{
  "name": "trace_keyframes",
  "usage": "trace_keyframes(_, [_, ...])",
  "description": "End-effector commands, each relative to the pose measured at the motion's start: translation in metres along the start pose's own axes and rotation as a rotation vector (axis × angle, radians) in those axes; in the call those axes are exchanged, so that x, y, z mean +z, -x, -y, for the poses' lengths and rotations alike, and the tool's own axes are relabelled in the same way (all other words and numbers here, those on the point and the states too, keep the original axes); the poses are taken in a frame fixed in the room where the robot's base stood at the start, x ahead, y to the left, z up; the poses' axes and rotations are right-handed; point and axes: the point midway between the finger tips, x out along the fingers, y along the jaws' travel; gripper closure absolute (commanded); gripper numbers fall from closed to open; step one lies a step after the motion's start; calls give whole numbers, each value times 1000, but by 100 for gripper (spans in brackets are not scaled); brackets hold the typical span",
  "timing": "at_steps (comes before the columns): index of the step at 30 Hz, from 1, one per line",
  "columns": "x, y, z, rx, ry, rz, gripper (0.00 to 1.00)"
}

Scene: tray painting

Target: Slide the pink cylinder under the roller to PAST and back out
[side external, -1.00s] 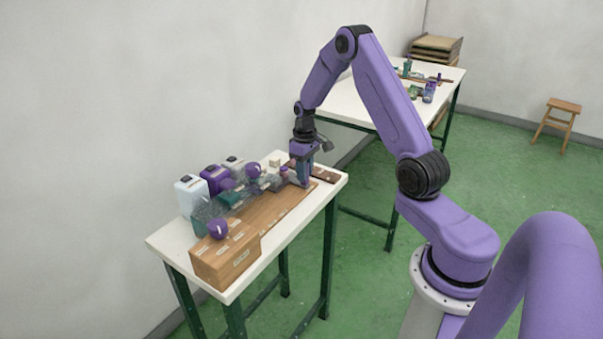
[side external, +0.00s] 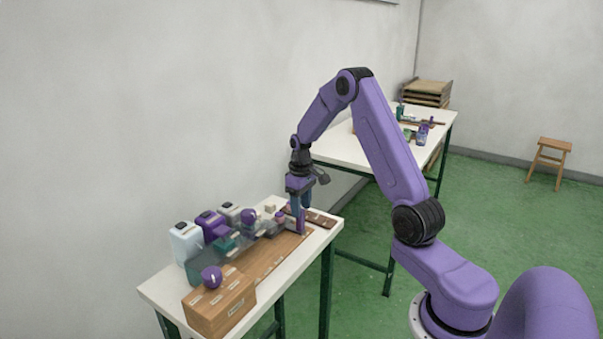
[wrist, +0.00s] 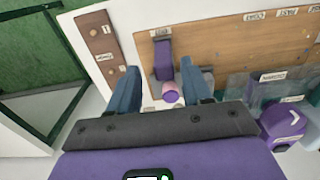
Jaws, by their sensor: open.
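The pink cylinder (wrist: 170,92) shows in the wrist view between the fingers of my gripper (wrist: 160,68), nearer the right finger and without visible contact. A dark purple block (wrist: 163,58) stands just beyond it, between the fingertips. In the side view my gripper (side external: 302,230) is low over the far end of the wooden board (side external: 262,262), open, with the pink cylinder (side external: 280,215) beside it. I cannot pick out the roller with certainty; clear panels and the gripper hide part of that area.
White, purple and grey jugs (side external: 186,243) line the wall side. A clear cover (side external: 235,250) stands over the board beside purple knobs (side external: 211,277). A brown strip (wrist: 101,44) with pegs lies past the board's end. The board's front strip is clear.

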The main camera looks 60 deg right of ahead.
Motion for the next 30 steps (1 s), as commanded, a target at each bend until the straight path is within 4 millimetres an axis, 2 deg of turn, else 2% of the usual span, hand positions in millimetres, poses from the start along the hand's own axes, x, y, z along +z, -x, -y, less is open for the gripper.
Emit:
trace_keyframes(3, [-1,28,-1,3,-1,-7,51])
trace_keyframes(15, [0,108,-2,4,-1,-7,51])
trace_keyframes(21, [0,130,-2,2,-2,-4,51])
trace_keyframes(30, [0,137,-2,2,-2,-2,51])
